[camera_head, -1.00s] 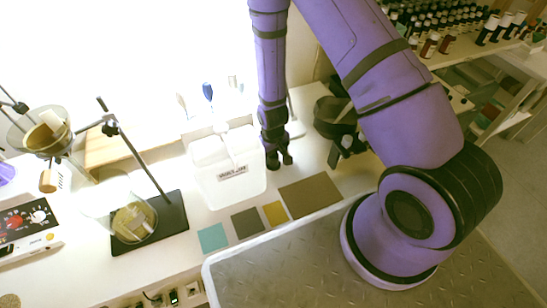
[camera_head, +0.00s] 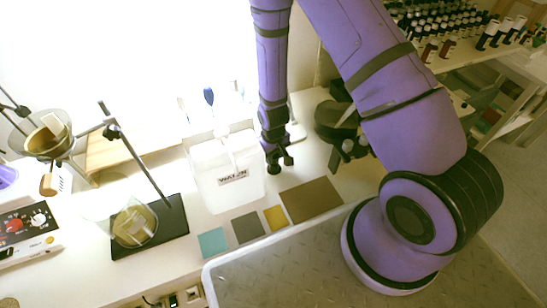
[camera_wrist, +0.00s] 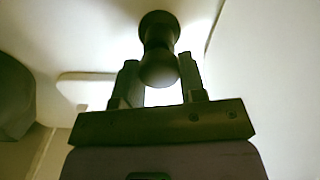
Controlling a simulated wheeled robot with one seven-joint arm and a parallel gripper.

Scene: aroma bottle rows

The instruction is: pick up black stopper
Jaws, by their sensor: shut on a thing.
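The black stopper (camera_wrist: 158,45) shows in the wrist view as a dark piece with a round top, a narrower waist and a rounded end. It is between the two fingers of my gripper (camera_wrist: 160,82), which is shut on it. In the head view my gripper (camera_head: 279,160) points down beside the right side of the white translucent container (camera_head: 228,185). The stopper is too small and dark there to tell apart from the fingers.
Colored flat squares, including a brown one (camera_head: 311,199), lie in front of the container. A black bowl-shaped object (camera_head: 335,118) stands to the right of my gripper. Bottle racks (camera_head: 450,22) are at the back right.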

